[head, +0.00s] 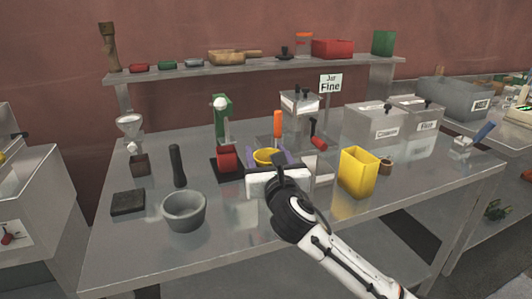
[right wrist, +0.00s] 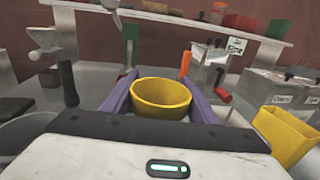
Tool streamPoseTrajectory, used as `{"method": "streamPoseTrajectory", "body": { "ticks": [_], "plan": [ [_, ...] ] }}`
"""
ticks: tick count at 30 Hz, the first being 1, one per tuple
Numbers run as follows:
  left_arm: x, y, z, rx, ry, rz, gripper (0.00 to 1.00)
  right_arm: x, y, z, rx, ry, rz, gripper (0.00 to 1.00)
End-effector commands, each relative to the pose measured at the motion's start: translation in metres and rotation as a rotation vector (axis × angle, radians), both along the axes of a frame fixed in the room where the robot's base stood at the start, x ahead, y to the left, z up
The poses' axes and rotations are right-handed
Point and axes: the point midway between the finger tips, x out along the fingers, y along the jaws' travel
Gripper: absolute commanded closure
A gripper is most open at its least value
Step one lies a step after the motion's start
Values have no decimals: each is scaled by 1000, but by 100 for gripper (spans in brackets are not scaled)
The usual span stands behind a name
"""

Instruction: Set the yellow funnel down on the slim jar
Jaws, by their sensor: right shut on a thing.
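The yellow funnel (head: 267,156) is held upright, wide mouth up, between the purple fingers of my right gripper (head: 268,158). In the right wrist view the funnel (right wrist: 161,98) sits between both fingers of that gripper (right wrist: 163,92), which is shut on it. The funnel's lower part and spout are hidden behind the gripper body. I cannot make out the slim jar in either view; the gripper and hand cover the bench just below the funnel. Whether the funnel touches anything beneath is not visible. My left gripper is not in view.
A dark-and-red device (head: 228,160) stands close left of the funnel. A grey mortar (head: 184,211) is at the front left, a yellow open container (head: 358,173) at the right. A metal machine (head: 300,105) stands behind. The bench front right (head: 440,185) is clear.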

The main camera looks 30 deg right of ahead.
Motion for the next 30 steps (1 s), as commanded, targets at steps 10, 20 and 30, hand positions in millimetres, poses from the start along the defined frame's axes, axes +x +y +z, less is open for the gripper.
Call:
{"method": "streamPoseTrajectory", "body": {
  "ticks": [10, 20, 30],
  "plan": [
    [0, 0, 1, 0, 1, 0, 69, 0, 0, -1, 0, 0, 0, 68],
    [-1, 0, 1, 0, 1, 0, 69, 0, 0, -1, 0, 0, 0, 24],
    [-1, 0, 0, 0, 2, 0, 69, -10, 5, -2, -1, 0, 2, 24]
  ]
}}
